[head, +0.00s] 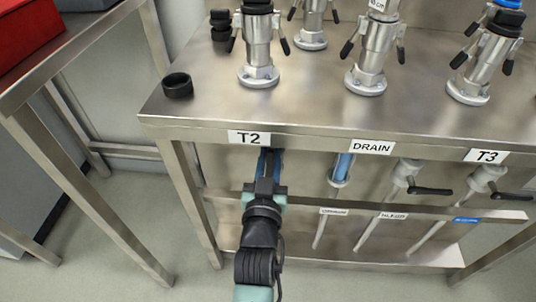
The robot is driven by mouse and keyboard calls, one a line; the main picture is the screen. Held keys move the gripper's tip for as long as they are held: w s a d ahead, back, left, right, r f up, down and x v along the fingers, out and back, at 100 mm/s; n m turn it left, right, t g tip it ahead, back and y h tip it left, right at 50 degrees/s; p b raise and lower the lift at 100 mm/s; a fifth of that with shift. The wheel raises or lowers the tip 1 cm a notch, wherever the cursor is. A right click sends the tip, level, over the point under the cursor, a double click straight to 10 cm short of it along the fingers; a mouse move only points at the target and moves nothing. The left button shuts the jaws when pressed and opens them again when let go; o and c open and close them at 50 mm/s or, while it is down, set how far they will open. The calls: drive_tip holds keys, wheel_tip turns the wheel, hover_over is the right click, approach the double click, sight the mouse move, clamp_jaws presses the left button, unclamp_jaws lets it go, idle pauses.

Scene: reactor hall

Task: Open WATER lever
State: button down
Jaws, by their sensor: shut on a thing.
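My gripper (268,170) reaches up under the front edge of the steel table, just below the T2 label (249,138). It is shut on a part there that it mostly hides; blue shows beside the jaws, and I cannot tell whether that part is a lever. No WATER lettering can be read. Black lever handles show below DRAIN and T3: one in the middle (430,190) and one at the right edge (510,199).
The steel table (210,108) carries several metal fittings with black clamps and a black ring (177,85). A lower rail and table legs surround my arm. Another table with a red box (35,40) stands left.

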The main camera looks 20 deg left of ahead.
drive_tip(key=shift+d, duration=0.15)
drive_tip(key=c, duration=0.8)
unclamp_jaws()
drive_tip(key=shift+o, duration=0.2)
drive_tip(key=shift+s, duration=0.1)
drive_tip(key=p+v, duration=0.3)
drive_tip(key=v, duration=0.9)
drive_tip(key=shift+s, duration=0.4)
